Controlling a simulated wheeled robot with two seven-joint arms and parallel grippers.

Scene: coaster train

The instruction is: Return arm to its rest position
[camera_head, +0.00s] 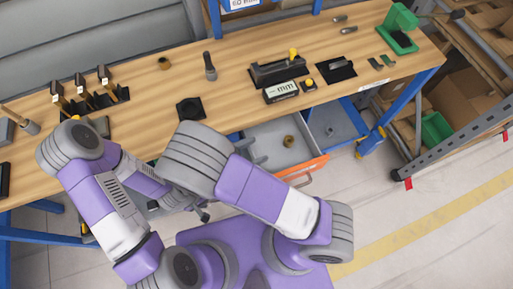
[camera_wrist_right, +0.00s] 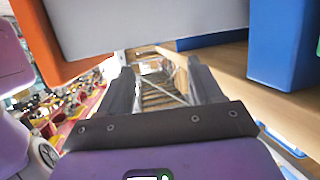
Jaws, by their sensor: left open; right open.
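My two purple and grey arms are folded in front of the workbench in the head view. My left gripper (camera_head: 153,204) is a small dark shape below the bench edge, largely covered by arm links, and its fingers are hard to make out. In the right wrist view, my right gripper (camera_wrist_right: 163,90) shows two dark fingers spread apart with nothing between them. It is low, near the underside of a grey drawer. Both grippers are open, and no held object is visible.
The wooden workbench (camera_head: 150,100) carries tools and dark holders. An open grey drawer (camera_head: 275,150) with an orange front sticks out close to my right arm. Shelving (camera_head: 465,85) stands at right. Floor at lower right is clear.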

